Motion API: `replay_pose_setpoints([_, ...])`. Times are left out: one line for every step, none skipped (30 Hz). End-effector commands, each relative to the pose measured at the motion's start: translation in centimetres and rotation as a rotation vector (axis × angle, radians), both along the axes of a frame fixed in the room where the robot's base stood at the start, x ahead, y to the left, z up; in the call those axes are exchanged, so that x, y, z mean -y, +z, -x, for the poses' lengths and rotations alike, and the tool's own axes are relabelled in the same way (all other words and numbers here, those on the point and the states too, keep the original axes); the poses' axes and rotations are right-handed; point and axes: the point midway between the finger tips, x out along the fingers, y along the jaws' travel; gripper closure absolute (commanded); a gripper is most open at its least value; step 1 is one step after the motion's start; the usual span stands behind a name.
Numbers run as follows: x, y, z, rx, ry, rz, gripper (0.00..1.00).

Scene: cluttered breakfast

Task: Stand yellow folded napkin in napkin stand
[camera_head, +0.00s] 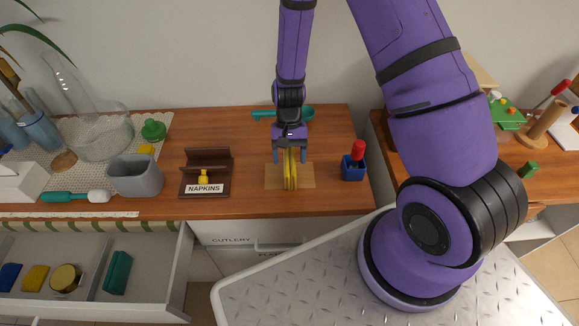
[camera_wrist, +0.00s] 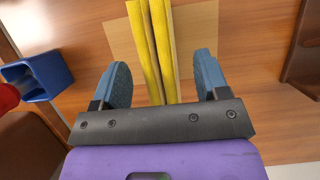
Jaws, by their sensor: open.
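The yellow folded napkin (camera_head: 290,170) stands upright on a light wood patch of the counter, its folded layers seen edge-on. My gripper (camera_head: 289,157) is over it from above, with the jaws open. In the wrist view the napkin (camera_wrist: 156,50) runs between the two blue fingers (camera_wrist: 165,80), with a gap on each side. The brown napkin stand (camera_head: 206,172), labelled NAPKINS, is on the counter to the left of the napkin. A small yellow thing (camera_head: 203,177) shows inside it, behind the label.
A blue holder (camera_head: 353,169) with a red-topped item stands just right of the napkin. A grey cup (camera_head: 135,175) is left of the stand. A teal utensil (camera_head: 290,113) lies behind my gripper. An open drawer (camera_head: 150,275) holds several items at the front left.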

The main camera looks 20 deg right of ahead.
Motion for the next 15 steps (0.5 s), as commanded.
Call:
replay_pose_setpoints([0.0,-0.04,-0.01,0.0,0.0,0.0,0.32])
replay_pose_setpoints([0.01,-0.06,0.0,0.0,0.0,0.0,0.32])
replay_pose_setpoints([0.01,-0.1,0.0,0.0,0.0,0.0,0.32])
replay_pose_setpoints([0.01,-0.13,-0.01,0.0,0.0,0.0,0.32])
replay_pose_setpoints([0.01,-0.17,0.0,0.0,0.0,0.0,0.32])
replay_pose_setpoints([0.01,-0.22,0.0,0.0,0.0,0.0,0.32])
replay_pose_setpoints([0.01,-0.26,0.0,0.0,0.0,0.0,0.32])
replay_pose_setpoints([0.01,-0.3,0.0,0.0,0.0,0.0,0.32])
replay_pose_setpoints([0.01,-0.34,-0.01,0.0,0.0,0.0,0.32])
replay_pose_setpoints([0.01,-0.37,0.0,0.0,0.0,0.0,0.32])
replay_pose_setpoints([0.02,-0.41,-0.01,0.0,0.0,0.0,0.32])
replay_pose_setpoints([0.01,-0.44,-0.01,0.0,0.0,0.0,0.32])
replay_pose_setpoints([0.01,-0.45,-0.01,0.0,0.0,0.0,0.32])
replay_pose_setpoints([0.01,-0.46,-0.01,0.0,0.0,0.0,0.32])
replay_pose_setpoints([0.01,-0.46,-0.01,0.0,0.0,0.0,0.32])
